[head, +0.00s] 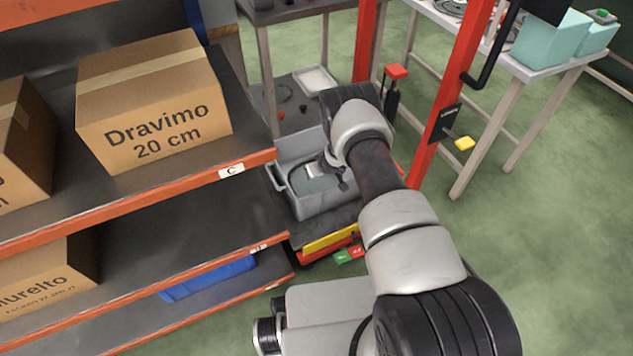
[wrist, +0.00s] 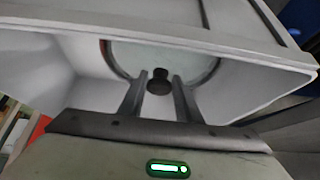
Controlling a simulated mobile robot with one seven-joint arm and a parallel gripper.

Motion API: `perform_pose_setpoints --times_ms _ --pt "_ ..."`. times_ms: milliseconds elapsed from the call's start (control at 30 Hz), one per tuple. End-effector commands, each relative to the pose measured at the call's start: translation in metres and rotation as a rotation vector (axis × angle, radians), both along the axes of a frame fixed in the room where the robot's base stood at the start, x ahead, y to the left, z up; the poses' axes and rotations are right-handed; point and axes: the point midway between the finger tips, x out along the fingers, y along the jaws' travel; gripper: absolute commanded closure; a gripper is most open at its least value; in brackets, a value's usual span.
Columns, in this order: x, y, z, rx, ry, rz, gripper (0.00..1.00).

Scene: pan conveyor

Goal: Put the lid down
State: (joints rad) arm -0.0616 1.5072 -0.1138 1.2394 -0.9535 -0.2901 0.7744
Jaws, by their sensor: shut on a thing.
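The lid is round and glassy with a dark rim and a black knob. In the wrist view the lid (wrist: 195,58) shows inside a grey bin (wrist: 60,20), with its knob between my fingertips. My gripper (wrist: 160,82) is shut on the knob. In the head view the lid (head: 312,180) shows partly in the grey bin (head: 327,207), and my gripper (head: 333,166) reaches down into the bin from the right. My arm hides part of the bin. I cannot tell whether the lid touches the bin floor.
An orange-edged shelf (head: 150,204) with cardboard boxes (head: 155,100) stands left of the bin. A red post (head: 450,95) stands to the right, with a table (head: 520,65) behind it. A white tray (head: 315,79) lies on a low shelf behind the bin.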

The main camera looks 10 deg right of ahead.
Motion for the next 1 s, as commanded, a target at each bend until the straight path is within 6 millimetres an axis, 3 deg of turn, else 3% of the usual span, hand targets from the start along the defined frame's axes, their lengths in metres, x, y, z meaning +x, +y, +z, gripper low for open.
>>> perform_pose_setpoints --times_ms 333,733,767,800,867,1000 --pt "0.001 0.001 -0.043 0.0 -0.002 0.002 1.0" --pt "0.001 0.001 -0.047 0.001 -0.002 0.001 1.0" --pt "0.0 0.001 -0.047 0.001 -0.001 0.001 0.64" --pt "0.0 0.001 -0.047 0.001 0.0 0.001 0.58" --pt "0.0 0.001 -0.047 0.001 0.0 0.001 0.51" --pt "0.0 0.001 -0.047 0.001 0.0 0.001 0.51"
